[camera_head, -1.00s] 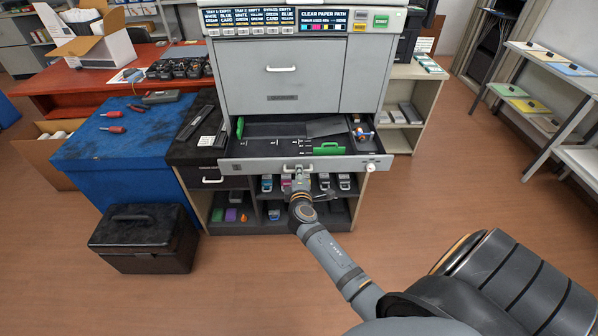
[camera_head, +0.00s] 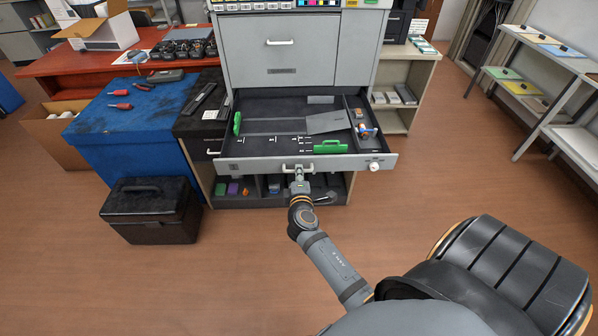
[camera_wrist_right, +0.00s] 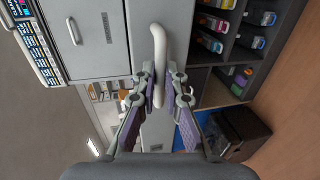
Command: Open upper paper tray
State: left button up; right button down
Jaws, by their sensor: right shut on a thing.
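The upper paper tray (camera_head: 272,134) is pulled out of the grey printer (camera_head: 277,50), and its dark inside with green guides shows in the head view. Its white handle (camera_head: 298,168) sits at the middle of the light front panel. My right gripper (camera_head: 299,180) is at this handle, coming from the front. In the right wrist view the white handle (camera_wrist_right: 158,50) passes between the two fingers of my right gripper (camera_wrist_right: 159,88), which is shut on it. My left gripper is not in view.
A blue cabinet (camera_head: 135,135) with red-handled tools stands at the left, with a black case (camera_head: 150,212) on the floor before it. Open shelves with cartridges (camera_head: 272,188) lie below the tray. The floor in front is clear.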

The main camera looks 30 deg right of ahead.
dwell(0.3)
jog(key=c, duration=1.4)
grip_release()
jog(key=shift+c, duration=0.2)
jog(key=v, duration=0.7)
jog(key=shift+s, duration=0.2)
jog(key=shift+a, duration=0.15)
